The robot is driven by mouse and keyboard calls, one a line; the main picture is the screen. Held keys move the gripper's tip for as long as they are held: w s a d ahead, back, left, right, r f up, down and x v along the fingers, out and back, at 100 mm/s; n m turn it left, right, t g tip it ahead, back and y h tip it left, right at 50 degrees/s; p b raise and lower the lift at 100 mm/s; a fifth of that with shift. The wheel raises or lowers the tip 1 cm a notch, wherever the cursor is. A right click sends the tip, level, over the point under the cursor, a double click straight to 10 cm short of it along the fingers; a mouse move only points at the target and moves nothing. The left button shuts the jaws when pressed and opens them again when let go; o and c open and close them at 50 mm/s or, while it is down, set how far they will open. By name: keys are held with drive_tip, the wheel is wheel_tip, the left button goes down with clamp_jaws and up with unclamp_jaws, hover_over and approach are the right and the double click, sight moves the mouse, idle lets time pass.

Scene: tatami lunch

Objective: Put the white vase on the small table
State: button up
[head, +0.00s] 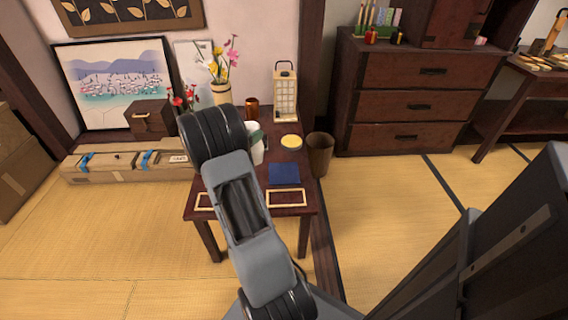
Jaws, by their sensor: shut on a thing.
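The small table (300,211) is low and dark brown, in the middle of the head view, partly behind my arm. A white thing (258,153) with a dark green part by its top shows just right of my arm's upper joint, over the table. It may be the white vase, but my arm covers much of it, and I cannot tell whether it stands on the table or is held. My gripper is hidden behind my own arm, so its fingers do not show.
On the table are a blue cloth (285,174), a yellow round thing (291,142), a light wooden frame (288,198) and a lantern (285,95). A flower vase (221,92) stands behind. A brown bin (320,154) is at the table's right. Tatami at front left is clear.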

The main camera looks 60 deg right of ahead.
drive_tip(key=s+d+f+b, duration=0.6)
drive_tip(key=d+f, duration=0.5)
drive_tip(key=f, duration=0.1)
drive_tip(key=shift+s+f+b, duration=0.25)
drive_tip(key=shift+s+b, duration=0.05)
drive_tip(key=shift+b, duration=0.1)
drive_tip(key=shift+d, duration=0.1)
